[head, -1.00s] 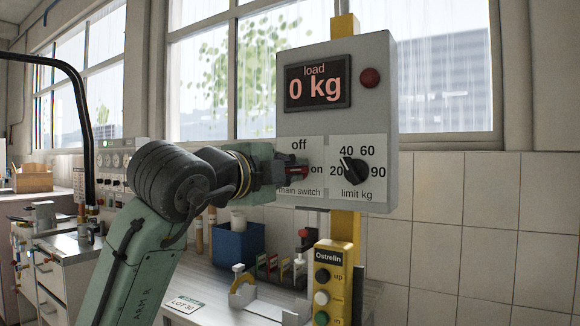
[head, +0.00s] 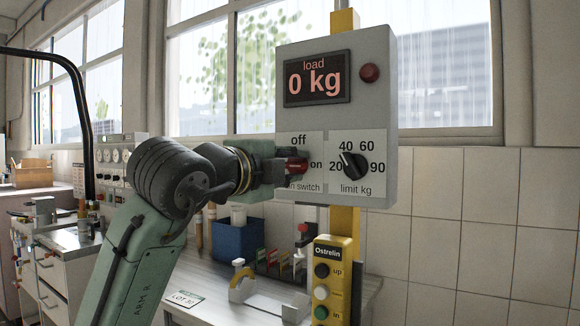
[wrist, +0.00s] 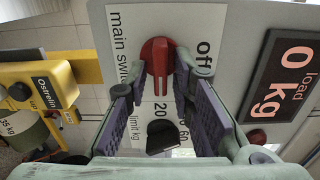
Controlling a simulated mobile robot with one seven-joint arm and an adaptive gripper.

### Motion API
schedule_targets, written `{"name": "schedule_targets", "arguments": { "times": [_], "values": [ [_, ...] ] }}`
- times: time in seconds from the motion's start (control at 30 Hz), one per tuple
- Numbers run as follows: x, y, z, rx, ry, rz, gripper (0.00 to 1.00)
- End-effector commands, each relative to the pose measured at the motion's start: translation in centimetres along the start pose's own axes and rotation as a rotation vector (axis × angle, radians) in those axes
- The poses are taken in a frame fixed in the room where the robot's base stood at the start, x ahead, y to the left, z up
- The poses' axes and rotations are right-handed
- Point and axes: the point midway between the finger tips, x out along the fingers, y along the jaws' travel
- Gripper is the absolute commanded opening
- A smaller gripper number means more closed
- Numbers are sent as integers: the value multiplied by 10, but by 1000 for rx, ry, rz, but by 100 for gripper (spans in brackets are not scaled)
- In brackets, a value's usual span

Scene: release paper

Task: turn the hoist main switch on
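The red main switch knob (head: 296,165) is on the grey hoist box (head: 337,122), between "off" above and "on" to its right. In the wrist view the knob (wrist: 158,58) has its handle running toward the limit knob, the "on" side. My gripper (head: 284,168) is at the knob in the head view. In the wrist view my gripper (wrist: 160,75) has its two fingers spread, one on each side of the handle, with gaps visible. Light contact at the tips cannot be told. The fingers hide part of the "main switch" label.
The black limit knob (head: 353,165) is close on the right. The display (head: 317,78) reads 0 kg, beside a dark red lamp (head: 370,73). A yellow button pendant (head: 333,280) hangs below. A blue bin (head: 238,240) stands on the bench behind my arm.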

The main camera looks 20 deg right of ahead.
Motion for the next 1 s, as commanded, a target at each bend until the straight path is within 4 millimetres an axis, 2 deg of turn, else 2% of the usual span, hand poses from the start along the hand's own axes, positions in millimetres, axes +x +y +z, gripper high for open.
{"name": "schedule_targets", "arguments": {
  "times": [0.37,0.47,0.57,0.9,1.0],
  "values": [
    [-1,0,1,-2,-1,-1,30],
    [-7,0,1,-2,-2,-1,30],
    [-22,-1,1,-1,-3,-3,30],
    [-92,-1,1,-1,-3,-3,30],
    [-107,-1,1,-2,-2,-2,30]
  ]
}}
